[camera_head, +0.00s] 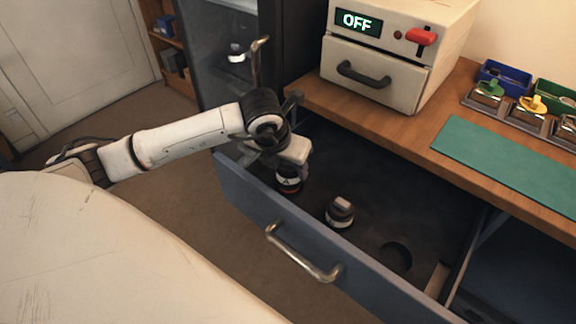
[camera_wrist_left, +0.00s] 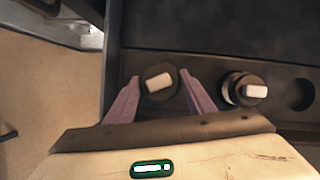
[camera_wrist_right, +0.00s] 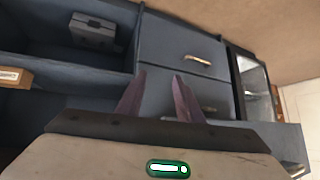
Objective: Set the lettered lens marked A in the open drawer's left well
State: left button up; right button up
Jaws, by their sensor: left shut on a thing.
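The lens marked A (camera_head: 289,183) is a dark cylinder with a pale lettered band, upright at the left end of the open drawer (camera_head: 300,235). My left gripper (camera_head: 287,166) is shut on it from above. The left wrist view shows the lens top (camera_wrist_left: 159,82) with a white block between the fingertips (camera_wrist_left: 160,78). The left well is hidden under the lens, and I cannot tell whether the lens touches its bottom. My right gripper (camera_wrist_right: 160,85) shows only in its own wrist view, fingers apart and empty.
A second lens (camera_head: 340,212) stands in the drawer's middle well. The right well (camera_head: 397,257) is empty. The drawer front with its handle (camera_head: 303,255) borders the near side. A box reading OFF (camera_head: 385,60) and a green mat (camera_head: 510,150) are on the bench.

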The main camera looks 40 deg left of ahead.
dwell(0.5)
pick_arm(q)
jog(key=shift+f+b, duration=1.5)
jog(key=shift+b, duration=0.1)
jog(key=o, duration=1.4)
jog(key=shift+r+p, duration=3.05)
jog(key=shift+r, duration=1.5)
